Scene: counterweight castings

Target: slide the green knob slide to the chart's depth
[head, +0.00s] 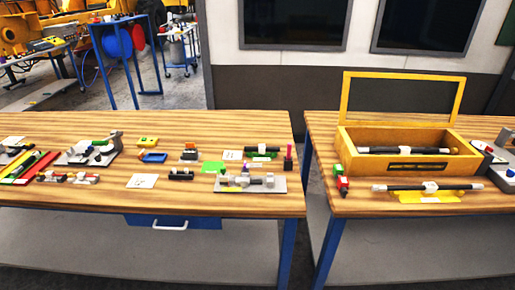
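I see the tables from a distance, and no gripper of mine shows in the head view. A grey fixture (72,158) stands on the left table, with a small green part (100,142) on top that looks like a knob. It is too small to tell whether this is the green knob slide or how deep it sits. A dark green bar (262,155) lies farther right, behind a long grey fixture (250,186). White cards lie flat at the middle (143,181) and near the back (232,155); their print is unreadable, so I cannot tell which is the chart.
The left wooden table (60,197) has a blue drawer (172,222) and a gap to the right table (360,207). A yellow open-lidded box (402,169) holds a black rod; another rod (415,187) lies before it. A bright green square (214,167) lies flat. The left table's front edge is clear.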

